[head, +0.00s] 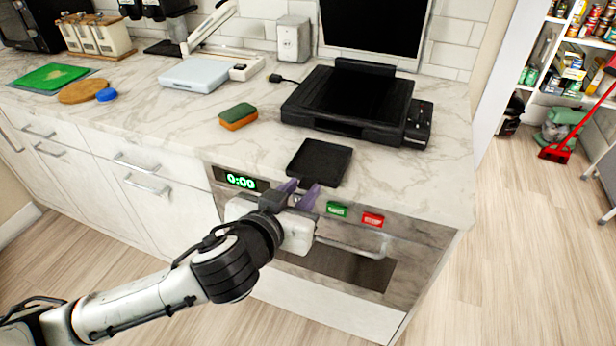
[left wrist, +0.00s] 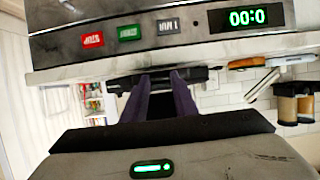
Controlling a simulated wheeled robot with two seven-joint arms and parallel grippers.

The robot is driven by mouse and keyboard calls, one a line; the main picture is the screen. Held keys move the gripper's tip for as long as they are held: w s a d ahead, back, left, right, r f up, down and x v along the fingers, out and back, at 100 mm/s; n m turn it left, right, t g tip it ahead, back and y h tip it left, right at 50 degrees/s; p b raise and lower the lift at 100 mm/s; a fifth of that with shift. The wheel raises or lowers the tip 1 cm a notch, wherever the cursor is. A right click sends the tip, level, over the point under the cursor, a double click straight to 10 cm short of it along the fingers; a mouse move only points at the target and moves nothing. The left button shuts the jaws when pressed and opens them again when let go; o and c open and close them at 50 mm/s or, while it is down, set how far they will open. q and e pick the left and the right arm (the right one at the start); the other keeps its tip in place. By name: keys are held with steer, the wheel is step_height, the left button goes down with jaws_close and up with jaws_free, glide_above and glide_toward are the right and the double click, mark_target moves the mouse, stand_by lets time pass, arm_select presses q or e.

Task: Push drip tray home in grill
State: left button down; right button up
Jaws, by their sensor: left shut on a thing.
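The drip tray (head: 320,162) is a flat black square near the counter's front edge in the head view. My left gripper (head: 298,188), with purple fingers, is shut on the tray's near edge. The black grill (head: 345,105) stands behind the tray on the counter, with a clear gap between them. Whether the tray touches the counter is hard to tell. In the left wrist view the purple fingers (left wrist: 160,88) reach away from the camera, with dark shapes at and between them that I cannot separate clearly. My right gripper is not in view.
A green and orange sponge (head: 238,116) lies left of the grill. A white scale (head: 200,74) and a monitor (head: 375,25) stand behind. Below the counter edge is an oven front with a green button (head: 337,209), a red button (head: 373,219) and a handle.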

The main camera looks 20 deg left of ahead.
mark_target(312, 181)
arm_select(q)
steer(key=shift+s+r, duration=0.1)
steer(key=shift+s, duration=0.3)
steer(key=shift+w+d+p, duration=0.1)
steer(key=shift+w+p, duration=0.4)
steer(key=shift+w, duration=2.45)
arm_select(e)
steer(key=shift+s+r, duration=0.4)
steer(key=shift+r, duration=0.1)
arm_select(q)
steer(key=shift+p, duration=0.7)
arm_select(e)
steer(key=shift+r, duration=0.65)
arm_select(q)
steer(key=shift+w, duration=0.6)
steer(key=shift+s, duration=0.3)
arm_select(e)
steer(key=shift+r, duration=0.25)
arm_select(q)
steer(key=shift+p, duration=0.65)
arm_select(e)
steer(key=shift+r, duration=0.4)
arm_select(q)
steer(key=shift+w, duration=0.3)
